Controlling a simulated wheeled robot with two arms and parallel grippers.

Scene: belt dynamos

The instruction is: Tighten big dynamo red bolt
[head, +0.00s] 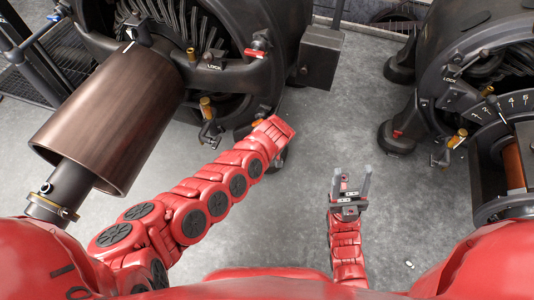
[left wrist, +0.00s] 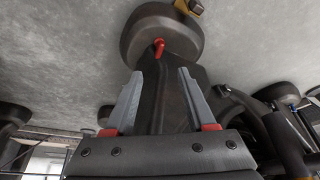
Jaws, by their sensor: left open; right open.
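The big dynamo (head: 230,75), dark with a wide brown drum (head: 112,122), stands at the upper left in the head view. In the head view my left arm hides this gripper and most of the foot. My right gripper (head: 352,182) is open and empty over the floor.
A second dynamo (head: 470,60) stands at the right, with a red piece on its foot (head: 397,138). A red-handled part (head: 258,50) by a LOCK label and a brass-coloured handle (head: 207,108) are on the big dynamo. The grey floor (head: 340,120) between the machines is clear.

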